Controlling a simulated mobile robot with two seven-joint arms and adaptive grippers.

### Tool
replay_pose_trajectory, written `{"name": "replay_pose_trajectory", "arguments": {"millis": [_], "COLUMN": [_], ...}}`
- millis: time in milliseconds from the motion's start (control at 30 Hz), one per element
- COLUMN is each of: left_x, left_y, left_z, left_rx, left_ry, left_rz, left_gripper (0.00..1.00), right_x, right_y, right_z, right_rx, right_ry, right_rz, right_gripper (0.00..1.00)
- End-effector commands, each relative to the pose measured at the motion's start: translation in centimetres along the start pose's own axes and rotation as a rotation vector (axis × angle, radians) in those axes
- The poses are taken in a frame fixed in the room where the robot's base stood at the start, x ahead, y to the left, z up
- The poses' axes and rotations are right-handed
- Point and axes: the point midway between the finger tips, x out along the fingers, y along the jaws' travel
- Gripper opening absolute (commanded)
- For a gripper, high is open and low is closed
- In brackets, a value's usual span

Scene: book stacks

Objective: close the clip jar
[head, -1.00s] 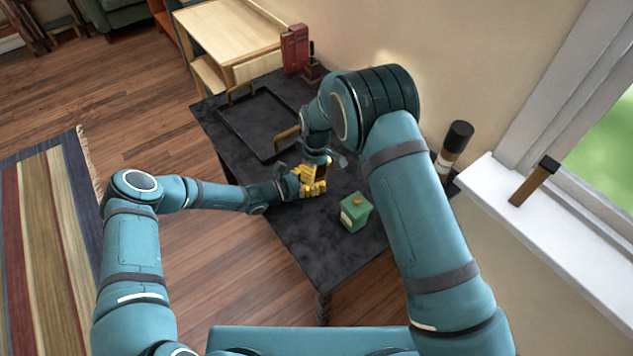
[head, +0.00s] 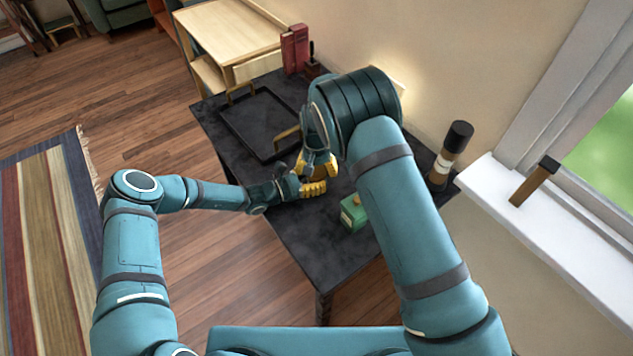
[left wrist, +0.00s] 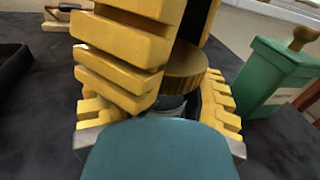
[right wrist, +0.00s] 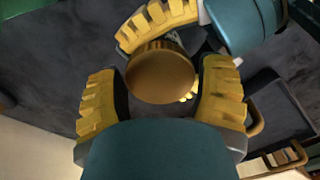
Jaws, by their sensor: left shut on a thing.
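The jar shows in the left wrist view as a clear glass body (left wrist: 172,104) under a round brown lid (left wrist: 184,72). My left gripper (head: 310,188) is shut on the jar's body from the side, low near the table top. My right gripper (head: 320,165) is above it, pointing down. In the right wrist view the lid (right wrist: 160,72) lies between its two spread fingers; whether they touch it I cannot tell. A right finger (left wrist: 125,55) hides part of the lid in the left wrist view. The clip cannot be made out, nor whether the lid is fully seated.
A green canister (head: 352,213) with a wooden knob stands close by on the dark table (head: 300,240). A dark bottle (head: 450,155) stands by the wall, and red books (head: 295,48) at the back. The table's front is clear.

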Motion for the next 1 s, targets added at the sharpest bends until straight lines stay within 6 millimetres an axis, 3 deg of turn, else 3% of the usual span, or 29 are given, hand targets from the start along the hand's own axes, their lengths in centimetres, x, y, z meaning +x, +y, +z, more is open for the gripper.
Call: {"name": "replay_pose_trajectory", "arguments": {"millis": [367,733,1000], "left_x": [0.0,0.0,0.0], "left_y": [0.0,0.0,0.0], "left_z": [0.1,0.0,0.0], "left_rx": [0.001,0.001,0.0], "left_ry": [-0.001,0.0,0.0], "left_rz": [0.0,0.0,0.0], "left_gripper": [0.0,0.0,0.0], "right_x": [-0.2,-4.2,-4.5], "right_y": [-0.1,-0.1,0.0], "right_z": [0.0,0.0,0.0], "right_rx": [-0.003,-0.004,-0.003], "right_ry": [-0.001,0.0,-0.001], "right_rz": [-0.001,0.0,0.0], "right_gripper": [0.9,0.9,0.9]}}
